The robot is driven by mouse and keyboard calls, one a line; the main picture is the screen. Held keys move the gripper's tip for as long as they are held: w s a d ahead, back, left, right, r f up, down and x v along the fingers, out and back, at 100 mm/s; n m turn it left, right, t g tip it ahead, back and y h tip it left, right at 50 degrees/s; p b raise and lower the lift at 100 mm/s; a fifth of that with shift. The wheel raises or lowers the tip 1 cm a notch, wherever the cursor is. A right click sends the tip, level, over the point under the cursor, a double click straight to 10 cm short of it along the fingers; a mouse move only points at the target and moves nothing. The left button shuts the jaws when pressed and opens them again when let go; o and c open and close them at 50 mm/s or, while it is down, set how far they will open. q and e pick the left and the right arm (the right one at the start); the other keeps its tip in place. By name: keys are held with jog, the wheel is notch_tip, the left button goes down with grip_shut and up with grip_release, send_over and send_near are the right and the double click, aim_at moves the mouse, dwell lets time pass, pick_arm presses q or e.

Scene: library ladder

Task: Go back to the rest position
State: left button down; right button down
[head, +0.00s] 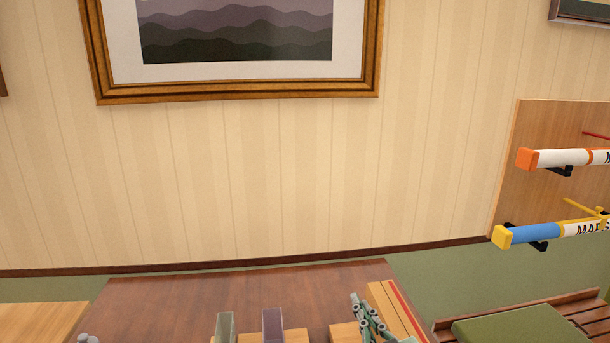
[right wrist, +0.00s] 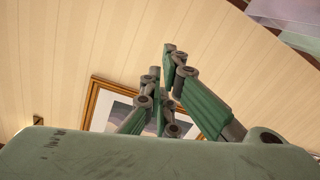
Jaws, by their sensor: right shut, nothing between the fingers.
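My right gripper (head: 357,302) shows at the bottom of the head view, right of the middle, over wooden pieces on the dark table. It is green with grey joints, and its fingers are shut with nothing between them. In the right wrist view its fingers (right wrist: 162,72) point up against the striped wall and the framed picture. At the bottom left edge of the head view, small grey tips (head: 88,339) show, probably of my left gripper. Too little of them shows to tell whether it is open or shut.
The dark brown table (head: 180,300) has a green-grey block (head: 226,326), a purple block (head: 272,325) and a light wooden piece (head: 396,308) with a red stripe. Rolled tubes (head: 555,158) hang at the right. A bench with a green cushion (head: 515,330) stands lower right.

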jog(key=s+d+f+m+g+h, duration=0.1)
jog(key=s+d+f+g, duration=0.1)
jog(key=f, duration=0.3)
jog(key=s+d+f+m+g+h, duration=0.1)
jog(key=s+d+f+g, duration=0.1)
jog(key=s+f, duration=0.2)
jog(key=s+d+f+m+g+h, duration=0.1)
jog(key=s+d+f+g, duration=0.1)
jog(key=f, duration=0.5)
jog(key=shift+s+d+f+g, duration=0.2)
jog(key=shift+s+g, duration=0.1)
jog(key=shift+s, duration=0.35)
jog(key=s+d+f+m+g, duration=0.1)
jog(key=s+d+f+g, duration=0.1)
jog(key=s+f+g, duration=0.5)
jog(key=s+d+f, duration=0.1)
jog(key=s+f, duration=0.3)
jog(key=s, duration=0.7)
notch_tip(320, 180, down, 26)
jog(key=s+g, duration=0.2)
jog(key=s+d+f, duration=0.3)
jog(key=s+f, duration=1.3)
jog(key=shift+g+h, duration=0.4)
jog(key=shift+s+d, duration=0.1)
